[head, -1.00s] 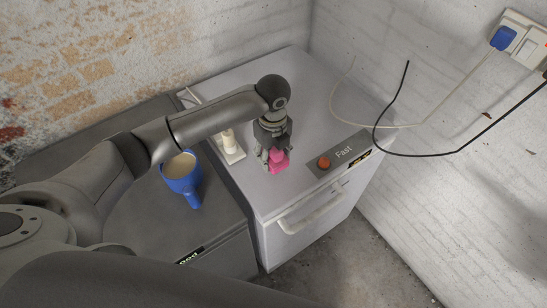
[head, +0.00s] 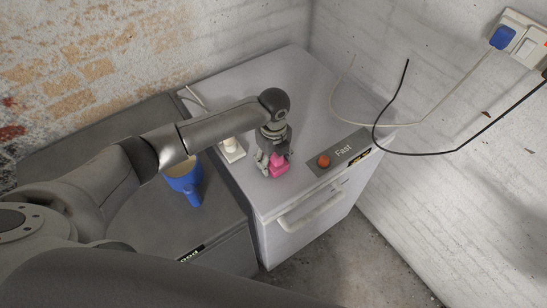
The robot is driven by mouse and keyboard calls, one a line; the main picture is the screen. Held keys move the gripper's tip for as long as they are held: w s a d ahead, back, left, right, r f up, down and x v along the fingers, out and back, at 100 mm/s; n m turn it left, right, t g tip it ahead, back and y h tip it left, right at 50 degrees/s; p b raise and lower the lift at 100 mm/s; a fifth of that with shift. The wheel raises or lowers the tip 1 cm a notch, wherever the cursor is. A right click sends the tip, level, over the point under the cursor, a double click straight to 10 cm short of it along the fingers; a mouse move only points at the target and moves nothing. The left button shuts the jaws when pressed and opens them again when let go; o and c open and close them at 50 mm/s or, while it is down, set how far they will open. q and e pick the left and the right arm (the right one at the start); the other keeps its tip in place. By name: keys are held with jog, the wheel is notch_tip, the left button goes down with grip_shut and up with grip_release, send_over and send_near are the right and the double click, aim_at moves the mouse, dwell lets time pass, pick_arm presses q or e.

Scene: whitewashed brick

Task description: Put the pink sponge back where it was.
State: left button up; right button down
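The pink sponge (head: 279,168) is at the front part of the light grey cabinet top (head: 315,100), left of the red knob. My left gripper (head: 275,165) points down over it, with its fingers at the sponge's sides, and looks shut on it. The fingers hide part of the sponge. I cannot tell for sure whether the sponge touches the cabinet top. My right gripper is not in view.
A red knob (head: 324,161) sits on a dark panel marked "Fast". A blue mug (head: 187,183) stands on the lower dark cabinet (head: 215,225). Cables (head: 376,128) hang at the right.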

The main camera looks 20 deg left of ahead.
pick_arm(q)
jog(key=shift+o, duration=0.7)
jog(key=shift+r, duration=0.15)
notch_tip(320, 180, up, 12)
jog(key=shift+r+b, duration=0.1)
jog(key=shift+b, duration=0.6)
